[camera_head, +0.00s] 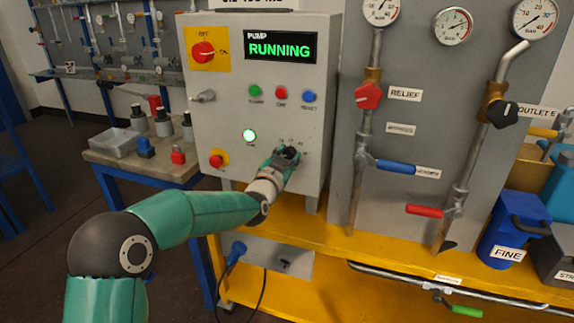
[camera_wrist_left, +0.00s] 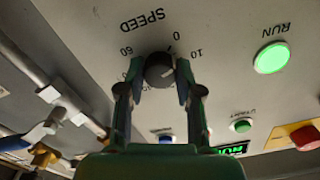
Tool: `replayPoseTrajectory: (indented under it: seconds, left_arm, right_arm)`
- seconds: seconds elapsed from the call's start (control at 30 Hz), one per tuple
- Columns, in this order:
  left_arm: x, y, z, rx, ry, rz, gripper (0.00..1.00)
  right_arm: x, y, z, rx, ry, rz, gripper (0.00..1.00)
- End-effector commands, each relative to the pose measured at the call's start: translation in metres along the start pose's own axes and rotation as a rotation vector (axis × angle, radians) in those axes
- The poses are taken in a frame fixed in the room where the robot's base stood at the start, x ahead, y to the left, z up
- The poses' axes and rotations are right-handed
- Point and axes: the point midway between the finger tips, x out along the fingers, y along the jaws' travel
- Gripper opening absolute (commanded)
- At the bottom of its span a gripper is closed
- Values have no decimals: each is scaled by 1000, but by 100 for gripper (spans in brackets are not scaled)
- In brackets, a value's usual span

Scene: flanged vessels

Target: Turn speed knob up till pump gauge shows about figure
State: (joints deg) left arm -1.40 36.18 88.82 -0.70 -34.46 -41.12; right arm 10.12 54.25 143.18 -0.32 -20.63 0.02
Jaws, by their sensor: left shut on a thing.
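The speed knob (camera_wrist_left: 158,70) is a dark round knob on the grey panel, beside upside-down SPEED lettering in the left wrist view. My left gripper (camera_wrist_left: 157,82) is shut on it, one finger on each side. Figures 0, 10 and 60 show around it, but I cannot read its setting surely. In the head view my left gripper (camera_head: 287,154) covers most of the knob. Three round gauges stand at top right: a left one (camera_head: 381,10), a middle one (camera_head: 453,26) and a right one (camera_head: 535,16). Which is the pump gauge is unclear. My right gripper is out of view.
The pump box (camera_head: 225,120) display (camera_head: 281,48) reads RUNNING, and the green run lamp (camera_head: 249,135) is lit. A red emergency button (camera_head: 217,160) sits lower left. Pipes with a red relief valve (camera_head: 368,96) and blue handle (camera_head: 397,167) stand to the right.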

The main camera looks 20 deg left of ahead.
Motion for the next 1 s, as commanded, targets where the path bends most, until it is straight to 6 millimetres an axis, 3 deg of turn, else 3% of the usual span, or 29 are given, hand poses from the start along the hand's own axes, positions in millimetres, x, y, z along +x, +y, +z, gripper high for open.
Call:
replayPoseTrajectory:
  seconds: [0.33,0.37,0.5,0.83,1.0]
  left_arm:
    - [0,1,0,24,-2,3,0]
    - [0,1,0,24,-2,3,40]
    - [0,1,0,24,-2,3,60]
    - [-2,0,0,23,-2,2,60]
    - [-13,0,0,23,-3,2,60]
  right_arm:
    - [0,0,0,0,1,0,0]
    - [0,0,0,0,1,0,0]
    - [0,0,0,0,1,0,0]
    - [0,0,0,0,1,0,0]
    - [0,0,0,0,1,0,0]
